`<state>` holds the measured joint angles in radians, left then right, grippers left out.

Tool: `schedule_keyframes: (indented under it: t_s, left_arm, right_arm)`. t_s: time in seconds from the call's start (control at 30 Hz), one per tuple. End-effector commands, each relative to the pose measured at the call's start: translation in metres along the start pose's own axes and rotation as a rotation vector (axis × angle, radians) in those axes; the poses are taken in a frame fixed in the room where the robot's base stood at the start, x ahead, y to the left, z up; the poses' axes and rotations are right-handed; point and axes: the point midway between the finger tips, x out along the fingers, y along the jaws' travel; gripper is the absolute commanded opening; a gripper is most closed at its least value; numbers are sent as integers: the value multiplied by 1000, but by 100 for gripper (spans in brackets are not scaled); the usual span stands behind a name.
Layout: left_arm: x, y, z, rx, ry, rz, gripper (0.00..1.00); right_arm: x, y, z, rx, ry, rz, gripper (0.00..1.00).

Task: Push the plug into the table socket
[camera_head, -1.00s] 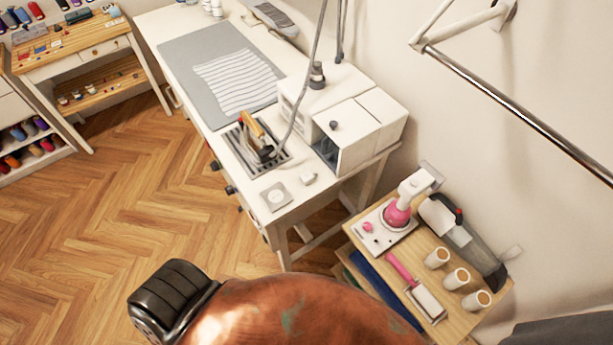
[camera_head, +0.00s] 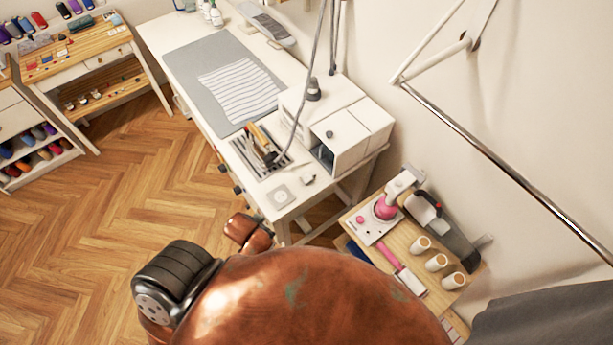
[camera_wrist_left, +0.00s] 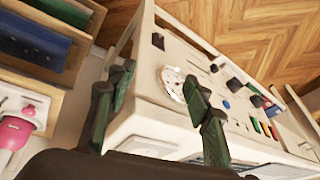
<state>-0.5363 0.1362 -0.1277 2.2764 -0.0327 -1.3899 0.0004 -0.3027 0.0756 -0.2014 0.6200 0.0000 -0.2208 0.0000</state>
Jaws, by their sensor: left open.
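A flat pale square plate with a round grey centre, which looks like the table socket (camera_head: 281,196), lies at the near corner of the white table. A small white block, which looks like the plug (camera_head: 308,180), lies beside it, apart from it. In the left wrist view the round socket face (camera_wrist_left: 172,84) shows between the fingers of my left gripper (camera_wrist_left: 159,75). The gripper is open and empty, its green fingers apart. My right gripper is not in view.
An iron (camera_head: 262,147) stands on a striped rest behind the socket, with its cord rising. A white boxy unit (camera_head: 338,130) stands at the right. A wooden side cart (camera_head: 402,238) with a pink-based device and several spools is near the table. The left floor is clear.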

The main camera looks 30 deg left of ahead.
Motion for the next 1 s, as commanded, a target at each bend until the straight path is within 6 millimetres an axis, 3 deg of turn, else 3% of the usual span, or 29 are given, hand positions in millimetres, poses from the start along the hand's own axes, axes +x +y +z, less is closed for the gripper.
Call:
schedule_keyframes:
  t_s: [0.03, 0.17, 0.27, 0.47, 0.57, 0.7, 0.77, 0.87, 0.9, 1.0]
  left_arm:
    - [-18, -3, -5, -2, 9, -3, 46]
    - [-55, -10, -15, -5, 28, -14, 46]
    - [-77, -28, -42, 21, 101, -75, 46]
    - [-94, -66, -119, 129, 319, -247, 46]
    - [-112, -80, -163, 205, 446, -338, 46]
    - [-154, -88, -236, 366, 668, -486, 46]
    - [-180, -83, -272, 467, 786, -556, 46]
    - [-235, -52, -332, 706, 1016, -686, 46]
    - [-256, -31, -351, 824, 1110, -733, 46]
    - [-293, 34, -378, 1153, 1312, -822, 46]
  right_arm:
    - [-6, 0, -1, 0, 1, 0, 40]
    - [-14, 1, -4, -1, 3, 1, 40]
    - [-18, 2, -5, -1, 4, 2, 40]
    - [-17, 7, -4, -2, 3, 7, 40]
    - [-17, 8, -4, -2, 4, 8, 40]
    - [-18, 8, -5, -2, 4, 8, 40]
    - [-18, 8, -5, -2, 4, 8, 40]
    - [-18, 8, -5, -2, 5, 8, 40]
    - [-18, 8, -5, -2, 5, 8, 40]
    - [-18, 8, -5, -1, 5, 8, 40]
